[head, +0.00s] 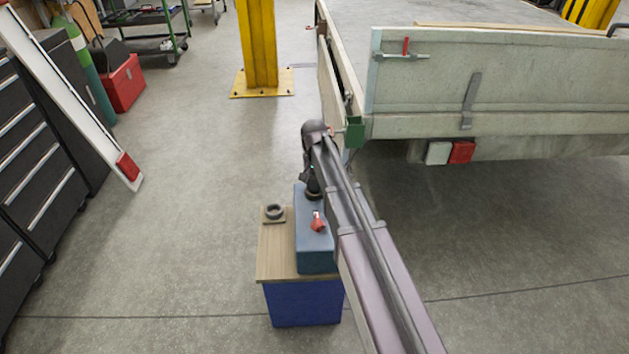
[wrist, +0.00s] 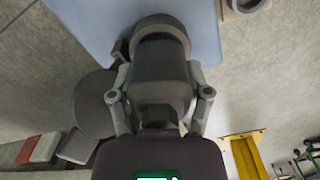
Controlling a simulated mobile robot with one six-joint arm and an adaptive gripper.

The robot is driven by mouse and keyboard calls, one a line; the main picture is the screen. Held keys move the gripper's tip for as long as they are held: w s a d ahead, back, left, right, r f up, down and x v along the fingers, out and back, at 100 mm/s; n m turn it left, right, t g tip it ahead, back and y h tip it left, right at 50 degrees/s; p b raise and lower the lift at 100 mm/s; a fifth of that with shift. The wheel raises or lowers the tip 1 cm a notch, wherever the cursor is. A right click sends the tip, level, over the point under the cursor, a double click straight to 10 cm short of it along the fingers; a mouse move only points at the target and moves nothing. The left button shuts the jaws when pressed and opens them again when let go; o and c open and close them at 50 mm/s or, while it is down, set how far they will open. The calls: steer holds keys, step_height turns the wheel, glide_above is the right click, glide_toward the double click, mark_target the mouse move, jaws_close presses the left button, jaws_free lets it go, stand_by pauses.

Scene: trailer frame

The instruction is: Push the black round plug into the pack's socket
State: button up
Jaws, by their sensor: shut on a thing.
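The blue pack (head: 316,250) stands on a small wood-topped stand, with a red switch (head: 318,222) on its top. My gripper (head: 313,182) is over the far end of the pack, partly hidden by my arm. In the wrist view my gripper (wrist: 161,95) is shut on the black plug (wrist: 160,75), with a finger on each side. The plug's wide round end (wrist: 160,32) lies against or just over the pack's blue face (wrist: 90,22). The socket is hidden behind the plug, so I cannot tell how deep the plug sits.
A dark ring (head: 274,211) on a small base sits on the wooden top (head: 274,262), left of the pack. The trailer (head: 425,95) is close on the right of my arm. A yellow post (head: 258,45) stands beyond. The floor to the left is clear up to the drawer cabinet (head: 40,165).

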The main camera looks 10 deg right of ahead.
steer(key=shift+f+b, duration=0.3)
steer(key=shift+f, duration=0.05)
stand_by(0.3)
steer(key=o, duration=0.8)
steer(key=shift+c, duration=0.2)
steer(key=shift+r, duration=0.2)
steer(key=shift+r+p, duration=3.35)
steer(key=shift+p, duration=0.2)
